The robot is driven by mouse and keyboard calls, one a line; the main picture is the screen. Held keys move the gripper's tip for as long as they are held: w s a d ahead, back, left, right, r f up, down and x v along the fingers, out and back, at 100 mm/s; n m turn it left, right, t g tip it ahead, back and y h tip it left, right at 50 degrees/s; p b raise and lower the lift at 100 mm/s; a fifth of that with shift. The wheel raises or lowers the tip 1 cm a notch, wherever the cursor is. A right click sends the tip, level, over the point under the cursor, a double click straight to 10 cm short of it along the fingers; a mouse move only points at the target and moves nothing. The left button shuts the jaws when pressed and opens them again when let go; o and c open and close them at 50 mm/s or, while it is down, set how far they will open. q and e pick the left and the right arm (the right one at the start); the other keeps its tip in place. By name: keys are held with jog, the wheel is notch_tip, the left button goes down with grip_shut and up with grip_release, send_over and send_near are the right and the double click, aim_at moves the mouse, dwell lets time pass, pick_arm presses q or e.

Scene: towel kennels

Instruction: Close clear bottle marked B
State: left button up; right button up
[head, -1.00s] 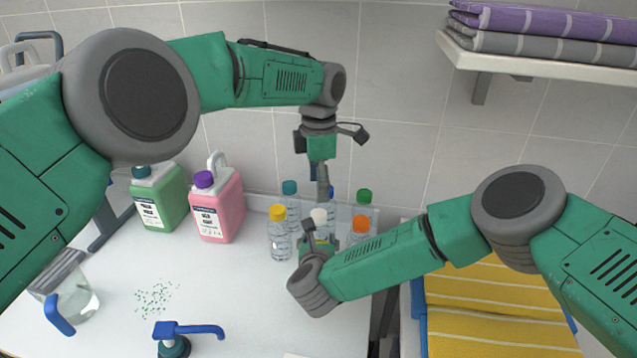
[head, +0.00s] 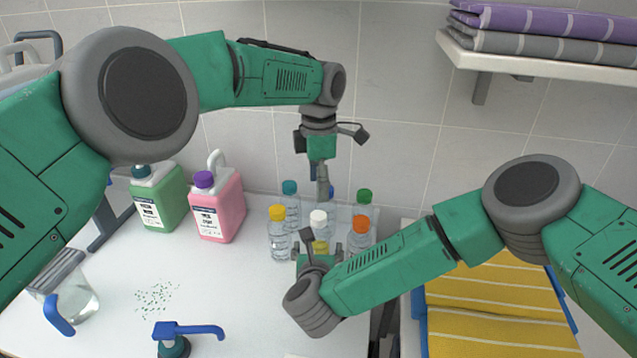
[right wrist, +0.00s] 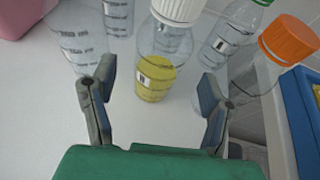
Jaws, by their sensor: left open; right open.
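Several clear bottles with coloured caps stand in a group at the back right of the white counter. The white-capped bottle (head: 318,218) stands in the middle and has yellow contents low down; it also shows in the right wrist view (right wrist: 170,45). Its small label is too blurred to read, so I cannot tell which bottle is B. My right gripper (right wrist: 155,95) is open and empty, its fingers either side of the white-capped bottle's lower part, apart from it.
Yellow-capped (head: 279,235), teal-capped (head: 289,200), green-capped (head: 364,205) and orange-capped (head: 359,233) bottles crowd around. Pink (head: 218,210) and green (head: 160,200) jugs stand left. A pump dispenser (head: 175,335) and glass pitcher (head: 75,300) are in front. Yellow towels (head: 485,305) lie right.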

jog(key=v, duration=0.7)
